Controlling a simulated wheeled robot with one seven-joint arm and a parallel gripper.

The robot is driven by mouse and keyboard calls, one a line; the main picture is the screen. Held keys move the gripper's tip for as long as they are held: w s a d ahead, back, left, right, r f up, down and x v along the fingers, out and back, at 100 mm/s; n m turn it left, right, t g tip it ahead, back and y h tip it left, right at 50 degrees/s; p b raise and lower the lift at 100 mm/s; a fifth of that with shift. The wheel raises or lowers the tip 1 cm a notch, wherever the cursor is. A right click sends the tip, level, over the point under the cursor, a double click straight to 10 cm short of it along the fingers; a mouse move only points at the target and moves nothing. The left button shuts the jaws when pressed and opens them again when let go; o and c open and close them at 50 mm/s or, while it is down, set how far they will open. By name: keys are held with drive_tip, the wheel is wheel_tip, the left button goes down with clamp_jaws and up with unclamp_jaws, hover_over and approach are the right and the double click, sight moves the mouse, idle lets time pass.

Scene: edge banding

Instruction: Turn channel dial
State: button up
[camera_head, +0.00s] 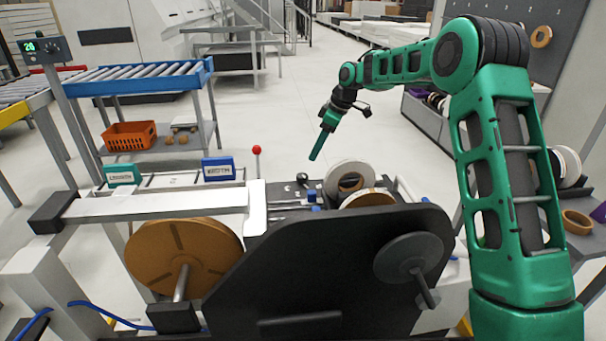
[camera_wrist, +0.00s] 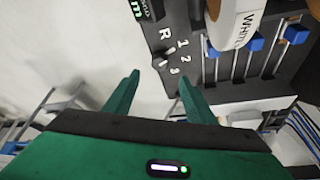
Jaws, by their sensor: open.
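The channel dial (camera_wrist: 160,63) is a small dark knob with a light mark, on a dark panel (camera_wrist: 156,45) marked R, 1, 2 and 3 in the wrist view. The light mark lies on the side toward the 3, but its exact setting is hard to tell. My gripper (camera_wrist: 162,72) is open and empty, with its green fingers on either side of the dial in that view. I cannot tell whether they touch it. In the head view my gripper (camera_head: 314,156) points down above the machine, near a small black knob (camera_head: 302,178) that seems to be the dial.
A roll labelled white (camera_wrist: 236,22) and blue clamps (camera_wrist: 255,42) on rods are right of the dial. In the head view, tape rolls (camera_head: 349,176), a large brown reel (camera_head: 170,262), a black plate (camera_head: 330,275) and a red-topped lever (camera_head: 257,151) crowd the machine.

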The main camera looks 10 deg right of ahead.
sight(302, 175)
drive_tip(key=x, duration=1.1)
drive_tip(key=shift+w+a, duration=0.1)
drive_tip(key=shift+a, duration=0.2)
drive_tip(key=shift+c, duration=0.5)
drive_tip(key=c, duration=0.9)
